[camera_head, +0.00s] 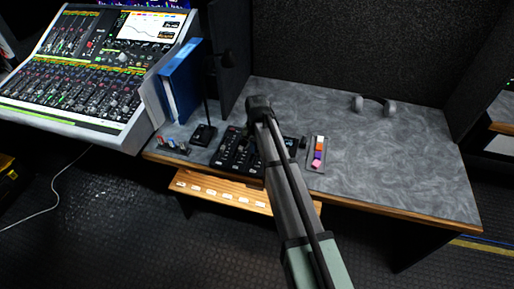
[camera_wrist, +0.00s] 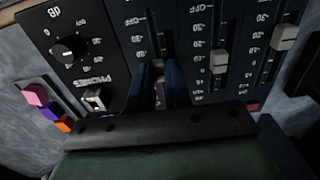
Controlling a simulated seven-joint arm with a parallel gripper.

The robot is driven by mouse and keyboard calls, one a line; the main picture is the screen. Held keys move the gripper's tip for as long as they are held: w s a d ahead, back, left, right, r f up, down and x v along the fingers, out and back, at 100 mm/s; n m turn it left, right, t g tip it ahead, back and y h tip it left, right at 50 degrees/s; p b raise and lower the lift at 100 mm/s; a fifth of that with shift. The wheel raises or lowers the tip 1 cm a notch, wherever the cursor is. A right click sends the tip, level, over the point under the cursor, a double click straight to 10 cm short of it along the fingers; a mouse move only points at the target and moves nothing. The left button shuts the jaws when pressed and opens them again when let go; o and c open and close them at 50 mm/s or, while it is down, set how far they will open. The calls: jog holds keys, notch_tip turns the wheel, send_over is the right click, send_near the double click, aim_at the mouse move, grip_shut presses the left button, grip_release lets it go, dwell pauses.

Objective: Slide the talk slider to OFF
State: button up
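A black control panel (camera_head: 228,158) with knobs and sliders lies at the front of the grey desk, partly hidden by my arm. The wrist view shows its face (camera_wrist: 110,50) upside down. My gripper (camera_wrist: 160,84) points down at the panel, its dark blue fingers close together at the lower end of a slider slot (camera_wrist: 153,28). A small grey piece, perhaps that slider's cap, shows between the fingers. Whether they touch it is unclear. The label naming this slider is not readable. "OFF" marks show at the slots' upper ends. In the head view the fingertips are hidden.
Two slider caps (camera_wrist: 219,62) (camera_wrist: 286,36) stand beside the fingers, with a round phones knob (camera_wrist: 68,47) and pale switch (camera_wrist: 94,100) opposite. Coloured blocks (camera_head: 318,152), headphones (camera_head: 373,104), a gooseneck microphone (camera_head: 205,133) and blue binders (camera_head: 182,82) stand around. The desk's right side is clear.

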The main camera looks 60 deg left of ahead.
aim_at(253, 166)
grip_shut()
jog(key=s+d, duration=0.4)
jog(key=shift+s+d, duration=0.1)
dwell(0.3)
jog(key=o, duration=0.5)
grip_release()
notch_tip(253, 166, up, 14)
dwell(0.4)
